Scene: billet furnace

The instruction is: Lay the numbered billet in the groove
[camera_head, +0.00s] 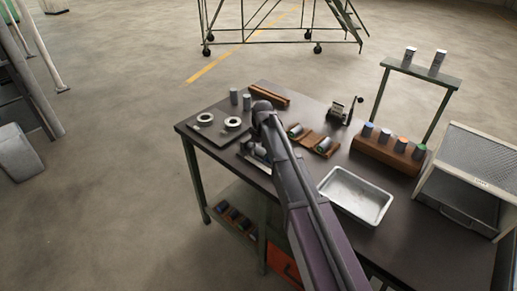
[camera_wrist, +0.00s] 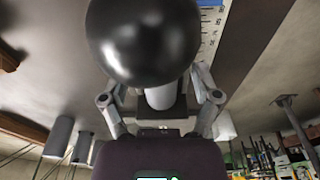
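In the head view my arm reaches over the dark table (camera_head: 400,222), and its dark rounded end hides part of the left side. My gripper (camera_wrist: 160,95) shows in the wrist view with jointed grey fingers either side of a short pale cylinder. A glossy black ball (camera_wrist: 143,40) covers the fingertips, so I cannot tell their grip. Two plain grey billets (camera_head: 234,97) (camera_head: 247,102) stand at the table's far left. A brown grooved-looking bar (camera_head: 270,95) lies beside them. Brown cradles (camera_head: 310,138) hold grey cylinders (camera_head: 295,131) (camera_head: 325,146). I can read no number on any billet.
A brown rack (camera_head: 388,157) holds several colour-topped cylinders. A pale tray (camera_head: 355,196) and a mesh-topped box (camera_head: 488,165) stand nearer right. Two labelled cylinders (camera_head: 409,57) (camera_head: 437,62) stand on a raised shelf (camera_head: 420,76).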

